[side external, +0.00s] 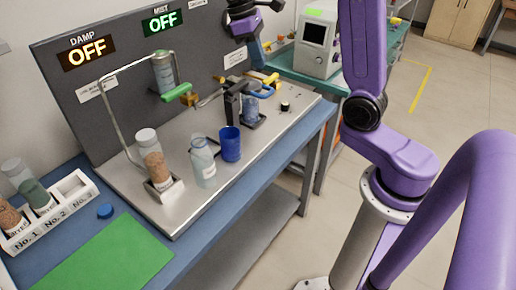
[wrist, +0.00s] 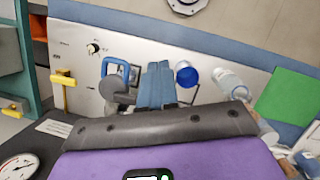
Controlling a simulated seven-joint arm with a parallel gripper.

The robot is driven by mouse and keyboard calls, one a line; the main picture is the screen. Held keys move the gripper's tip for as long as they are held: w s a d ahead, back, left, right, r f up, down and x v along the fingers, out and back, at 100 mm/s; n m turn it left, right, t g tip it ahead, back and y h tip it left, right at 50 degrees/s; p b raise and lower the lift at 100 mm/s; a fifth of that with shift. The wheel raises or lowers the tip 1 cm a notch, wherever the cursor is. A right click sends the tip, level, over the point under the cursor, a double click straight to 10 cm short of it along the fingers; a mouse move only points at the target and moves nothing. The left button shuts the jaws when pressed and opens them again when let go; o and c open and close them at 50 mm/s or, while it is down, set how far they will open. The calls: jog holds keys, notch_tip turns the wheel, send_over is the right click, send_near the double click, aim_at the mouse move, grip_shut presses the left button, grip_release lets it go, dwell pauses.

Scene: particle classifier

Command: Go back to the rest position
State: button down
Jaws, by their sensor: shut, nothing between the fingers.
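My gripper (side external: 257,54) is at the top middle of the side view, in front of the grey panel (side external: 125,95) and above the back right part of the metal plate. Its blue-grey fingers (wrist: 157,84) show in the wrist view, pressed together and empty. It appears raised above the apparatus and touches nothing that I can see. The panel's DAMP and MIST signs both read OFF. On the plate stand a blue cup (side external: 230,144), a clear bottle (side external: 203,163) and a jar of orange-brown grains (side external: 152,158) in a holder.
A dark stand with a blue handle (side external: 260,91) and a yellow lever (side external: 262,78) are near my gripper. A white jar rack (side external: 70,190), blue cap (side external: 105,211) and green mat (side external: 115,252) occupy the left bench.

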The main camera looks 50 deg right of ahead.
jog(key=s+a+f+n+t, duration=0.1)
jog(key=s+a+f+n, duration=0.1)
jog(key=s, duration=0.6)
jog(key=s+a+f+n+t+y, duration=0.1)
jog(key=s+a+f+n, duration=0.2)
jog(key=s, duration=0.5)
jog(key=s+a+f+n+t+y, duration=0.1)
jog(key=s+a+f+n, duration=0.1)
jog(key=s+a, duration=0.3)
jog(key=s+n, duration=0.1)
jog(key=s, duration=0.3)
jog(key=shift+f, duration=0.25)
